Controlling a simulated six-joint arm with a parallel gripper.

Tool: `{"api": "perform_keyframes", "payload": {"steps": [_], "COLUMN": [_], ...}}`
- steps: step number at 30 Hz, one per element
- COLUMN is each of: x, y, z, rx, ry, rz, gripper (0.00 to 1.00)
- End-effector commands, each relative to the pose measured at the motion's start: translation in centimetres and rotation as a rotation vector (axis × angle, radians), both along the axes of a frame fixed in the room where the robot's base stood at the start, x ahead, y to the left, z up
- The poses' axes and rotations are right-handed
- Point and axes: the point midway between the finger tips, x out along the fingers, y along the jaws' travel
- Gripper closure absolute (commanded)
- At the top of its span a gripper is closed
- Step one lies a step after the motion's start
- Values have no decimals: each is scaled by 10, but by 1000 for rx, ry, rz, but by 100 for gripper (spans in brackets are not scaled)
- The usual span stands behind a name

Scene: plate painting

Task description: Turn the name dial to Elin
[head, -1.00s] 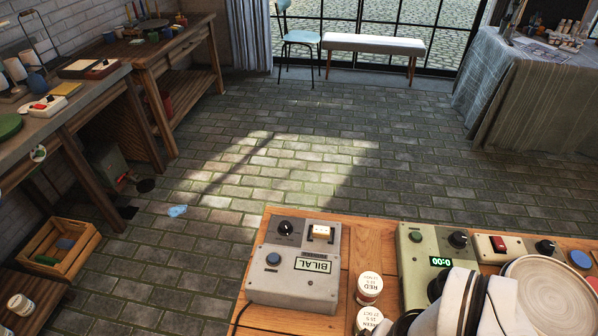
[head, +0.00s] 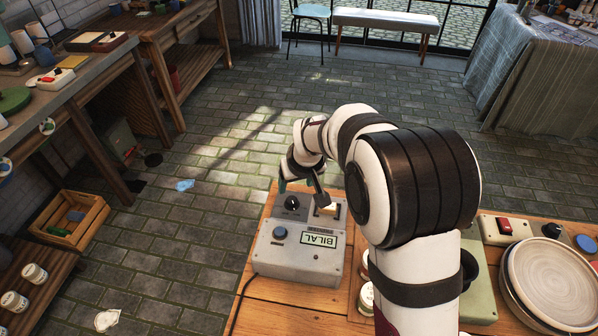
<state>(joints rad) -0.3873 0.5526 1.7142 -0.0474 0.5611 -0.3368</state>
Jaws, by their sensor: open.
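The name box (head: 285,265) is a grey device on the wooden bench, and its screen (head: 319,240) reads BILAL, upside down from here. Its black dial (head: 292,203) with a pale pointer line sits at the far left of its top. One finger is left of the dial and one right. I cannot tell whether they touch it.
My arm covers the middle of the bench and most of a green device (head: 482,280). A pale round plate (head: 555,283) lies at the right, in front of a box with a red switch (head: 504,226). Paint jars (head: 366,298) stand right of the name box, partly hidden.

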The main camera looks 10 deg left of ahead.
Motion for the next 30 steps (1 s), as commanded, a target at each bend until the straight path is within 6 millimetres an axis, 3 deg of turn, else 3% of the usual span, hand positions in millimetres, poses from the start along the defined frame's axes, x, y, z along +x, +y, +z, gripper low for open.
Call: {"api": "perform_keyframes", "payload": {"steps": [6, 10, 15, 24, 30], "x": [21, 31, 37, 39, 38], "y": [11, 17, 20, 21, 20], "z": [-63, -88, -105, -107, -107], "rx": [-1, 0, 0, 1, 1], "ry": [5, 4, 2, 1, 1], "rz": [-1, -2, -3, -3, -3], "gripper": [31, 31, 31, 31, 67]}}
